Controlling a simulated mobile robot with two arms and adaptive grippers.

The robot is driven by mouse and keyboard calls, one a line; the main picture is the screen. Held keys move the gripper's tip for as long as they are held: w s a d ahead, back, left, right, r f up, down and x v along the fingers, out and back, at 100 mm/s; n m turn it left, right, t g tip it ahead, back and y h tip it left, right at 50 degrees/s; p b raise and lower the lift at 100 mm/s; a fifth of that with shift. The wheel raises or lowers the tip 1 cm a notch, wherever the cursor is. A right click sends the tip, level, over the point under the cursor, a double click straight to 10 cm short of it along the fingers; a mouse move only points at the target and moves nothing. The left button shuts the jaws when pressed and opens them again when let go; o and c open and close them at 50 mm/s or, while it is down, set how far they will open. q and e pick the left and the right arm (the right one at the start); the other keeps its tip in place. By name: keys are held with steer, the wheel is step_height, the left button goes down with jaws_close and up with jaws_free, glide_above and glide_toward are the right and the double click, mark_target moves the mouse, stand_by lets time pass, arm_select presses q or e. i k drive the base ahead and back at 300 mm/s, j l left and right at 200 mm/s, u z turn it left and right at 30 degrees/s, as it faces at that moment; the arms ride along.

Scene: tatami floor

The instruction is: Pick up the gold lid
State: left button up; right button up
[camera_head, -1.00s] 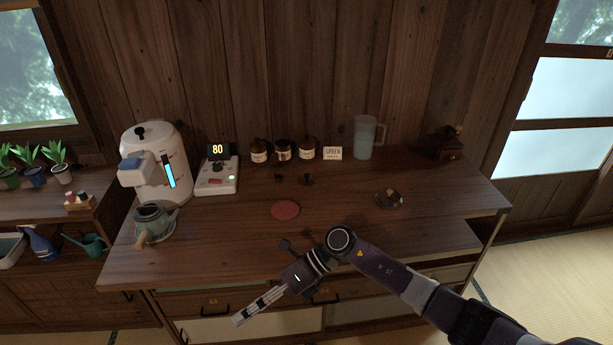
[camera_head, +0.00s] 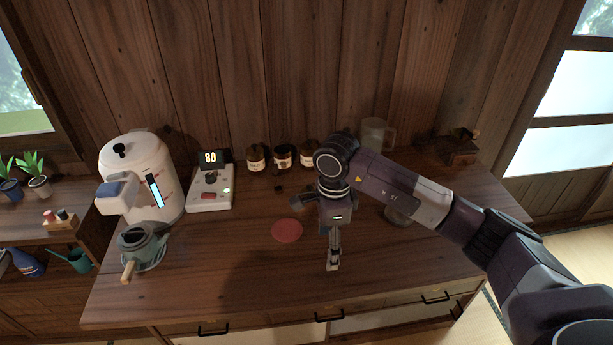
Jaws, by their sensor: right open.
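My right gripper (camera_head: 333,264) points down over the front middle of the wooden counter (camera_head: 230,285), right of the red round mat. It is open, with nothing seen between its fingers. I cannot make out a clearly gold lid. A small dark piece (camera_head: 279,188) lies in front of the jars; it is too small to tell what it is. The area just right of it, behind the gripper, is partly hidden by my right arm. The middle jar (camera_head: 282,158) looks lower than the lidded left jar (camera_head: 256,158). My left gripper is out of view.
A white water heater (camera_head: 130,165), a teapot (camera_head: 143,246) and a scale (camera_head: 210,190) with display 80 stand at the left. The red mat (camera_head: 287,230) lies centrally. A pitcher (camera_head: 376,133) and grinder (camera_head: 460,150) stand at the back right. The front left counter is clear.

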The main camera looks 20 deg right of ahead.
mark_target(308, 188)
steer(key=i+l, duration=0.2)
steer(key=i, duration=0.25)
steer(key=i+l, duration=0.15)
steer(key=i, duration=0.35)
